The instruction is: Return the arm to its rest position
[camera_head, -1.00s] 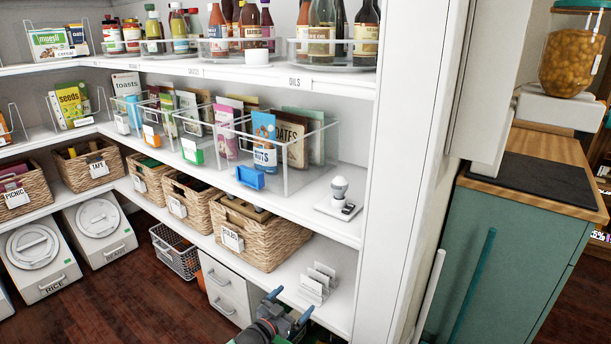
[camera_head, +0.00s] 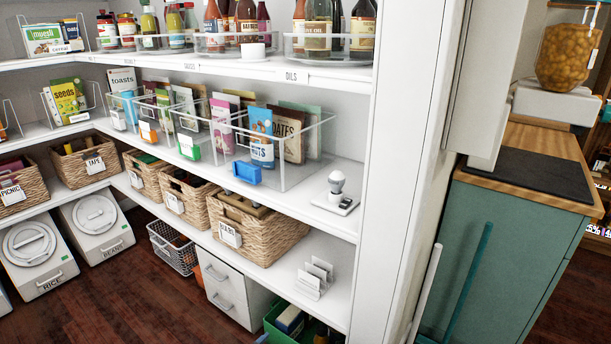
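Neither of my grippers shows in the head view, and no part of my arms can be made out clearly. A green crate (camera_head: 272,322) with boxes in it stands on the floor at the bottom edge, under the lowest shelf. Its near part is cut off by the picture's edge.
White shelves hold clear bins with packets (camera_head: 283,172), woven baskets (camera_head: 262,238) and a light bulb on a stand (camera_head: 336,186). A white drawer unit (camera_head: 228,290) and a wire basket (camera_head: 170,248) stand below. A teal cabinet (camera_head: 515,255) is at the right. The dark wood floor (camera_head: 130,305) is clear at lower left.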

